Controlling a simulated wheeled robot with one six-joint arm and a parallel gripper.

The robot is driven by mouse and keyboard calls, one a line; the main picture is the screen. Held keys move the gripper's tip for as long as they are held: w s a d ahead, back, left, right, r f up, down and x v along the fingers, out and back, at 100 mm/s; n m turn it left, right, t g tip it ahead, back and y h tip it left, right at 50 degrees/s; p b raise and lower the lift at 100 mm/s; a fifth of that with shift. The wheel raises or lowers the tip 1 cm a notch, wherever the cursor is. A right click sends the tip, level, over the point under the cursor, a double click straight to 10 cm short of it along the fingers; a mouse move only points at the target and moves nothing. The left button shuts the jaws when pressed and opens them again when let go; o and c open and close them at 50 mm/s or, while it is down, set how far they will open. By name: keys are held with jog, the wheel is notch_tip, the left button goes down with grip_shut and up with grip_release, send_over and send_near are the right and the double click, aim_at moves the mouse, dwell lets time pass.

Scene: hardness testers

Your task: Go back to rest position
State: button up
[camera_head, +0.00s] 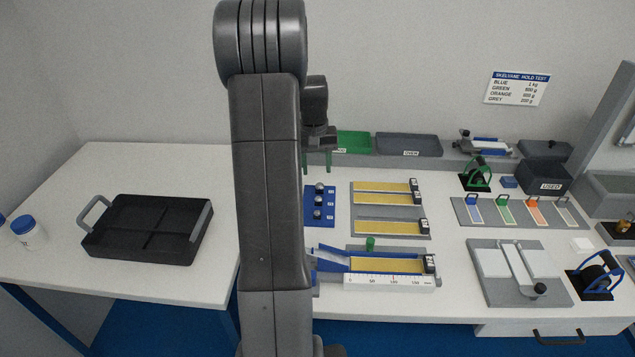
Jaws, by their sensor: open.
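My gripper (318,162) shows just right of my upright arm, which covers the middle of the view. Its two green fingers point down, apart and empty, above the back of the white table, in front of the green tray (354,142). My arm hides part of the gripper's left side and the table behind it. Nothing is seen held.
A black divided tray (148,228) with handles sits on the left table. To the right are a blue block with balls (319,205), yellow strips (388,197), a ruler fixture (385,270), a grey plate (518,273) and a USED bin (545,177).

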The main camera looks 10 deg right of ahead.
aim_at(318, 197)
jog(key=shift+r, duration=1.6)
jog(key=f, duration=0.9)
jog(key=f+p, duration=0.1)
jog(key=f, duration=0.3)
jog(key=shift+d+f, duration=0.25)
jog(key=shift+f, duration=0.15)
